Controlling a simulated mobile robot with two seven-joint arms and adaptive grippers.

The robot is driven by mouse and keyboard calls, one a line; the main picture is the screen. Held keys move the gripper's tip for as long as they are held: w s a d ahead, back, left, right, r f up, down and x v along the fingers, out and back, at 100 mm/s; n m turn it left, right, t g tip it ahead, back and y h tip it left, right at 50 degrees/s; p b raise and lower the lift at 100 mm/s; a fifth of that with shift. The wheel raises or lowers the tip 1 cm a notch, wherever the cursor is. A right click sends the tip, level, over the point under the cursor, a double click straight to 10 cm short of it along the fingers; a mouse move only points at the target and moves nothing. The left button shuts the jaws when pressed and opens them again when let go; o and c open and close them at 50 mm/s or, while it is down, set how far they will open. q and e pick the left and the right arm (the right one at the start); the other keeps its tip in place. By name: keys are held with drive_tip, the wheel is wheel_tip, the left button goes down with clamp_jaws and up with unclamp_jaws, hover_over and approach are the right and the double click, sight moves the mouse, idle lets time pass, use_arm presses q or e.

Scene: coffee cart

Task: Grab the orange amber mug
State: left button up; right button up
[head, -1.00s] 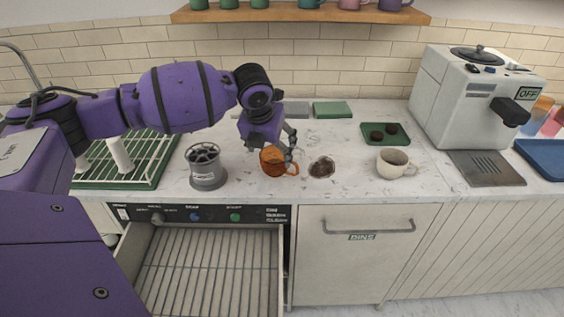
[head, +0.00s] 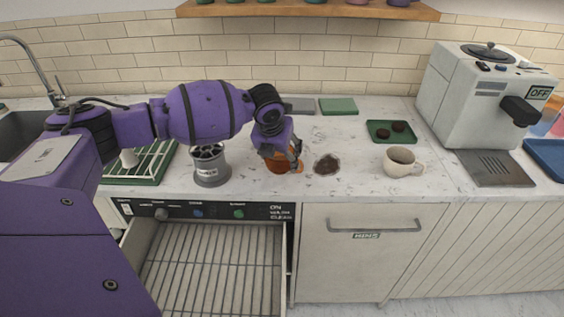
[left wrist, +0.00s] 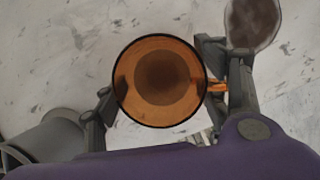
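The orange amber mug (head: 284,168) stands on the counter, partly hidden by my left gripper (head: 282,160) in the head view. In the left wrist view the round amber mug (left wrist: 160,82) is seen from above, its handle pointing right. The fingers of my left gripper (left wrist: 158,98) lie on either side of it, very close to its wall. The handle is beside the right finger. I cannot tell whether the fingers press on the mug. My right gripper is not in view.
A grey metal canister (head: 210,166) stands just left of the mug, and a dark coffee patch (head: 327,164) lies just right. A cream mug (head: 403,162) is farther right. A drawer with a wire rack (head: 212,262) is open below the counter.

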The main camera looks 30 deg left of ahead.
use_arm(q)
drive_tip(key=shift+c, duration=1.7)
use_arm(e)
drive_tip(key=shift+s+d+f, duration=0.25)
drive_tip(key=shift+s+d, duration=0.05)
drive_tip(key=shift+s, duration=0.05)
use_arm(q)
drive_tip(key=shift+r, duration=0.15)
